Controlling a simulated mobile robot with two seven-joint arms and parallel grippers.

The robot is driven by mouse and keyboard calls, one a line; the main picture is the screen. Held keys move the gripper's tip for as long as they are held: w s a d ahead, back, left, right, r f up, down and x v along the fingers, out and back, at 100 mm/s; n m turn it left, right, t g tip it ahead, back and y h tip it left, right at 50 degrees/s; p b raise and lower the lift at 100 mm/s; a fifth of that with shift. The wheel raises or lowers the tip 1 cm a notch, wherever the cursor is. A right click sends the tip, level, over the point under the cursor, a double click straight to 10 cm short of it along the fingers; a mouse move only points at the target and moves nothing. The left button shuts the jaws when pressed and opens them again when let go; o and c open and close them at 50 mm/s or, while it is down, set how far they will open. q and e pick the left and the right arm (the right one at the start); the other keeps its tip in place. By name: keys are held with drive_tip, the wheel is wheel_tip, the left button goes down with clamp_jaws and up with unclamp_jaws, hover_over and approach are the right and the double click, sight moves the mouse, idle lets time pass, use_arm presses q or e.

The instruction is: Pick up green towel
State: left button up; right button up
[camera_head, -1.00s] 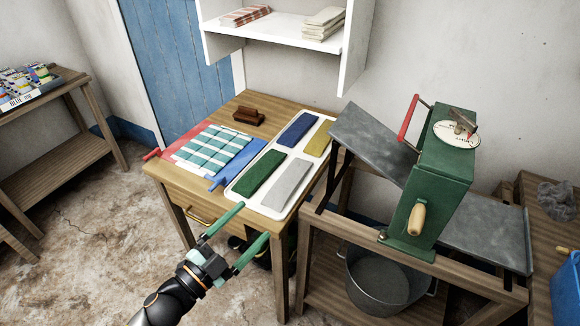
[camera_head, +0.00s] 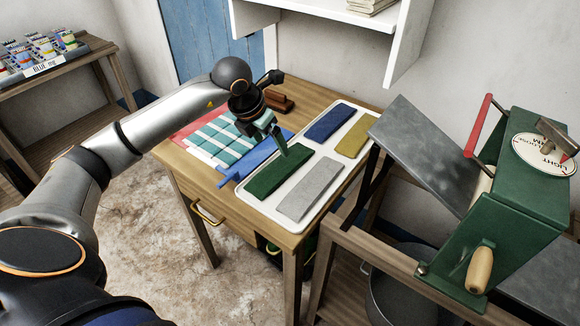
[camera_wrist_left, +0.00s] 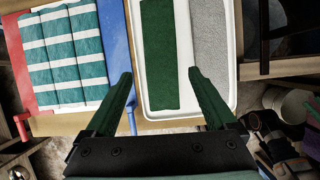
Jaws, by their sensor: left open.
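The green towel (camera_head: 280,174) is a dark green folded strip lying flat on the near left part of a white tray (camera_head: 322,205). In the left wrist view the green towel (camera_wrist_left: 159,55) lies lengthwise ahead of my left gripper. My left gripper (camera_head: 276,140) is open and empty, above the far end of the green towel in the head view. In the left wrist view its two green fingers (camera_wrist_left: 159,78) are spread wider than the towel. No contact with the towel shows. My right gripper is not in view.
A grey cloth (camera_head: 309,190), a blue cloth (camera_head: 330,122) and a yellow cloth (camera_head: 358,134) share the tray. A green-striped cloth (camera_head: 222,140) lies to the left. A green machine (camera_head: 505,200) stands at right, and a white shelf (camera_head: 385,28) hangs above.

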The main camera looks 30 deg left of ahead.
sight(282, 165)
use_arm(q)
drive_tip(key=x, duration=1)
drive_tip(key=shift+f, duration=0.35)
drive_tip(key=shift+c, duration=0.2)
drive_tip(key=c, duration=1.4)
